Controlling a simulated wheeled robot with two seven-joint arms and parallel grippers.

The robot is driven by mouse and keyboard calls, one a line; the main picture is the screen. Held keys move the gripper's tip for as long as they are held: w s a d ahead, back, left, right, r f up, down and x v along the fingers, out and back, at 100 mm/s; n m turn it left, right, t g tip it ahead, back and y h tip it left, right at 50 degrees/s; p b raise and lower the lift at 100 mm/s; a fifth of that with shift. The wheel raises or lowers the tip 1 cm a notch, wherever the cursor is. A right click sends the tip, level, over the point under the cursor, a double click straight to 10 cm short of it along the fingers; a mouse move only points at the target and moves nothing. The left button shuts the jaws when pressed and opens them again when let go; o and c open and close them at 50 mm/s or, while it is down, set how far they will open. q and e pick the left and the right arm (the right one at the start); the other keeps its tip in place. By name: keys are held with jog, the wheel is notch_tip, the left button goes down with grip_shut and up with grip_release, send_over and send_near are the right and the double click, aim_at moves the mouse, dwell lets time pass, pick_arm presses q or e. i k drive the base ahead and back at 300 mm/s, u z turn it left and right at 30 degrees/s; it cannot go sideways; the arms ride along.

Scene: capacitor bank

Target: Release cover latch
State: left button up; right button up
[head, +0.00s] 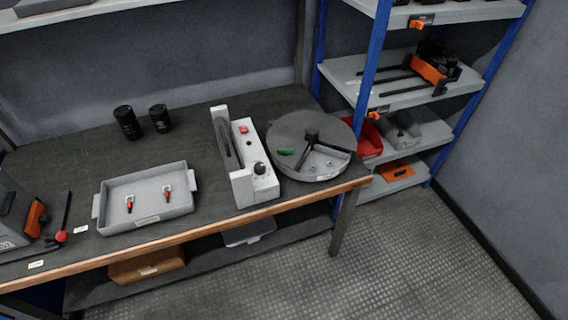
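No part clearly labelled as a cover latch can be made out. A pale upright unit (243,165) stands on the workbench, with a red button, a black knob and a dark part along its upright panel. At the left edge a grey unit (12,232), cut off by the frame, has an orange handle (35,217). A black lever with a red ball (61,236) stands beside it. I cannot tell which of these bears the latch. Neither of my grippers is in view.
A grey tray (95,213) holds two small red-tipped parts. Two black cylinders (127,123) stand behind it. A round grey drum (285,130) with a green piece sits at the bench's right end. A blue-framed shelf rack (382,45) stands right. The bench (75,160) has clear room at back left.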

aim_at(285, 151)
jog(key=u, duration=0.05)
jog(key=k, duration=0.75)
jog(key=z, duration=0.8)
jog(key=i, duration=1.55)
jog(key=u, duration=0.5)
